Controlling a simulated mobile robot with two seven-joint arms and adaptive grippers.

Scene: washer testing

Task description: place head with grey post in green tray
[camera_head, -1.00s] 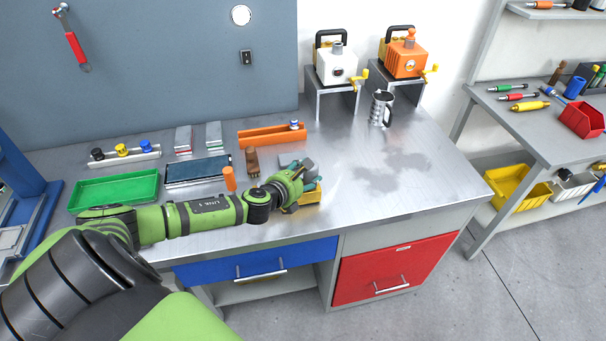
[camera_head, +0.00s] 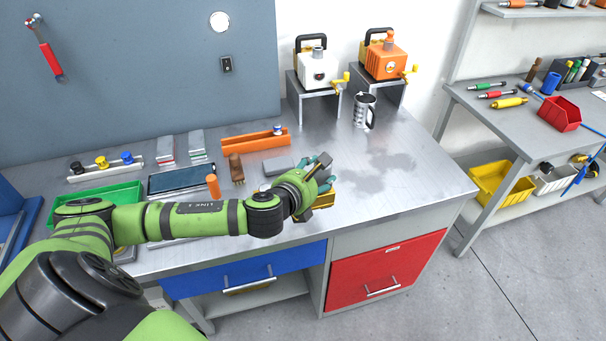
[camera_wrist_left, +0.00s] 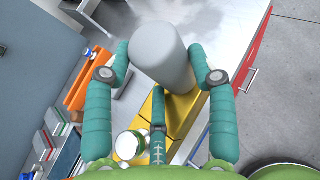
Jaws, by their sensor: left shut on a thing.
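My left gripper (camera_head: 322,180) has teal fingers and is shut on the head with the grey post. In the left wrist view the thick grey post (camera_wrist_left: 162,50) stands between the fingers (camera_wrist_left: 165,75). The gripper is above a yellow tray (camera_head: 325,201) near the bench's front edge; the yellow tray also shows below the post in the left wrist view (camera_wrist_left: 183,118). The green tray (camera_head: 128,190) lies at the left of the bench, partly covered by my left arm. My right gripper is not in view.
An orange tray (camera_head: 240,143) holds a white-and-blue piece. A grey block (camera_head: 278,166), a brush (camera_head: 236,168) and an orange-handled thing (camera_head: 213,186) lie between the gripper and the green tray. A metal mug (camera_head: 364,111) stands behind. The bench's right side is clear.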

